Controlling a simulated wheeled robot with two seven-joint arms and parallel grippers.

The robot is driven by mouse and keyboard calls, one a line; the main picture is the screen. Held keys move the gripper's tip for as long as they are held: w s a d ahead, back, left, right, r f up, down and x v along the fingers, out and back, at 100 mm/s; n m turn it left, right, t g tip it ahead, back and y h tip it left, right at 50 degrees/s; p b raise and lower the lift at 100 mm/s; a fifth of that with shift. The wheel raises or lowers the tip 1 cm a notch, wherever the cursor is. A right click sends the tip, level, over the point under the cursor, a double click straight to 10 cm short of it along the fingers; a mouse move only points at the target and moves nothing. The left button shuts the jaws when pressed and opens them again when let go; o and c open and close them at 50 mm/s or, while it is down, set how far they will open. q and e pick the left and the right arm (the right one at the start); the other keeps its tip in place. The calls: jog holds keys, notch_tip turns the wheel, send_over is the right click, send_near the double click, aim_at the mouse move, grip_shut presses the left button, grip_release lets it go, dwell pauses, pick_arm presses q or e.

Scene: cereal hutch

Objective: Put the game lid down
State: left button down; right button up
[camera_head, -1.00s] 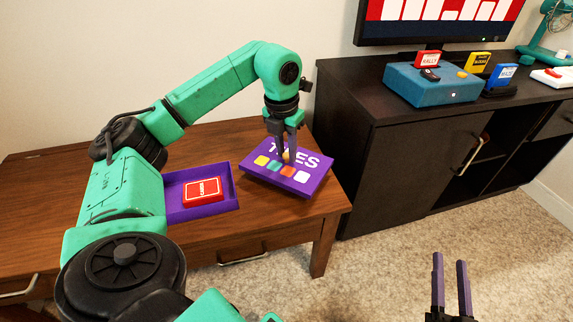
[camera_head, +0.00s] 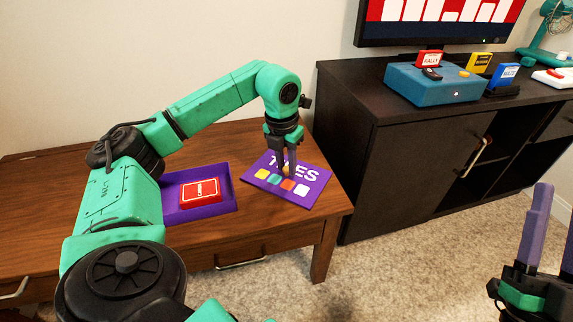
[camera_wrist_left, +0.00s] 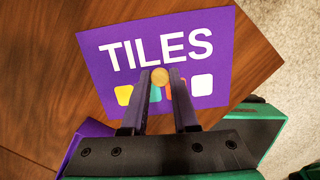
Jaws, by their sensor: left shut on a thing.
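The purple game lid (camera_head: 262,186) reads TILES and has coloured squares and a small round knob. It lies level on, or just above, the wooden table near its right end. It also shows in the left wrist view (camera_wrist_left: 215,50). My left gripper (camera_head: 288,172) points down with its fingers shut on the lid's knob (camera_wrist_left: 160,77). The open purple game box (camera_head: 227,205) sits left of the lid, with a red card box inside. My right gripper (camera_head: 556,212) is at the lower right, fingers apart and empty, partly cut off by the frame.
The wooden table (camera_head: 262,232) has bare top left of the box and a thin strip right of the lid. A dark cabinet (camera_head: 400,160) stands to the right, bearing a blue console (camera_head: 425,88), small game cartridges and a monitor. Carpet lies below.

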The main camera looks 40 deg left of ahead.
pick_arm(q)
jog(key=shift+f, duration=0.1)
jog(key=c, duration=0.7)
grip_release()
